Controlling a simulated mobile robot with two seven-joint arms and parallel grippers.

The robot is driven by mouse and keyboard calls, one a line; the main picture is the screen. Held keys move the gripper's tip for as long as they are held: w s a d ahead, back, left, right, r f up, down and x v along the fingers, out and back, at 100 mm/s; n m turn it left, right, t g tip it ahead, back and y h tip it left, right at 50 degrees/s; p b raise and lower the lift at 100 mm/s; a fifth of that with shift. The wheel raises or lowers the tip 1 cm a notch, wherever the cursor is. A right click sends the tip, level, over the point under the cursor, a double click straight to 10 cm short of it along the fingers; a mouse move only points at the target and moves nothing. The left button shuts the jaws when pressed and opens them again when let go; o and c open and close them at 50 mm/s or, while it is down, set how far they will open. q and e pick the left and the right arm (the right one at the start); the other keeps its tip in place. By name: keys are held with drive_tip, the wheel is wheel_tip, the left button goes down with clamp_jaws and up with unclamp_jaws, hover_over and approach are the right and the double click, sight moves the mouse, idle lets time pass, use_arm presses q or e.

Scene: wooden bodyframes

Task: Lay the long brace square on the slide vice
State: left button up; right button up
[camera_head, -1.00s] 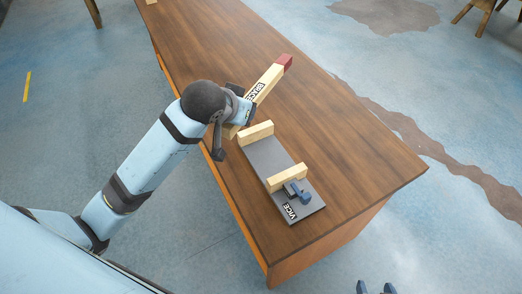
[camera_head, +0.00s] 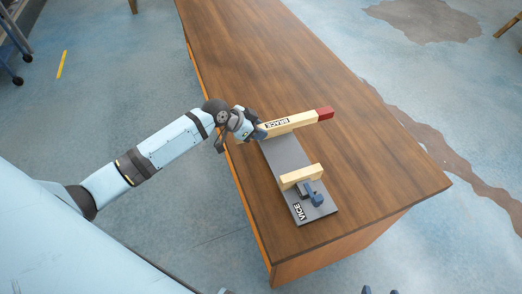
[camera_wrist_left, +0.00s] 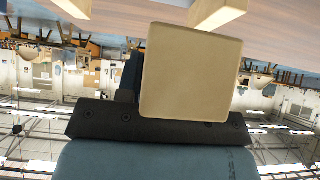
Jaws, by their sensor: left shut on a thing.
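The long brace (camera_head: 290,123) is a pale wooden bar with a red end and a BRACE label. My left gripper (camera_head: 259,131) is shut on it near its plain end. The brace lies across the far end of the slide vice (camera_head: 284,155) in the head view and hides the vice's far wooden jaw. I cannot tell whether it touches the vice. The vice is a grey plate with a near wooden jaw (camera_head: 301,177) and a blue clamp (camera_head: 313,194). The left wrist view shows the brace's end face (camera_wrist_left: 190,72). My right gripper (camera_head: 380,291) barely shows, its tips apart.
The vice stands on a long wooden table (camera_head: 355,165). Bare tabletop lies to the right of the vice and beyond the brace. The table's left edge runs close beside the vice and under my left wrist.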

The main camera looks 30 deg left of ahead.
use_arm(q)
hover_over(265, 154)
drive_tip(key=s+a, duration=0.2)
drive_tip(key=f, duration=0.7)
drive_tip(key=shift+d+f, duration=0.1)
drive_tip(key=shift+d, duration=0.1)
drive_tip(key=shift+f, duration=2.15)
drive_tip(key=o, duration=1)
drive_tip(key=v, duration=1.1)
drive_tip(key=s+d+f+n+t+y, duration=0.1)
drive_tip(key=s+d+f, duration=0.1)
drive_tip(key=s+d, duration=0.3)
drive_tip(key=s+d+f+n+t+y, duration=0.1)
drive_tip(key=s+d, duration=0.3)
drive_tip(key=s, duration=0.4)
drive_tip(key=s+d+f+n+t, duration=0.2)
drive_tip(key=s+d+n, duration=0.1)
drive_tip(key=s+d, duration=0.2)
drive_tip(key=shift+s+d+f+y, duration=0.2)
drive_tip(key=shift+s, duration=0.5)
drive_tip(key=shift+s+d+f+y, duration=0.15)
drive_tip(key=shift+s+y, duration=0.05)
drive_tip(key=shift+s, duration=0.5)
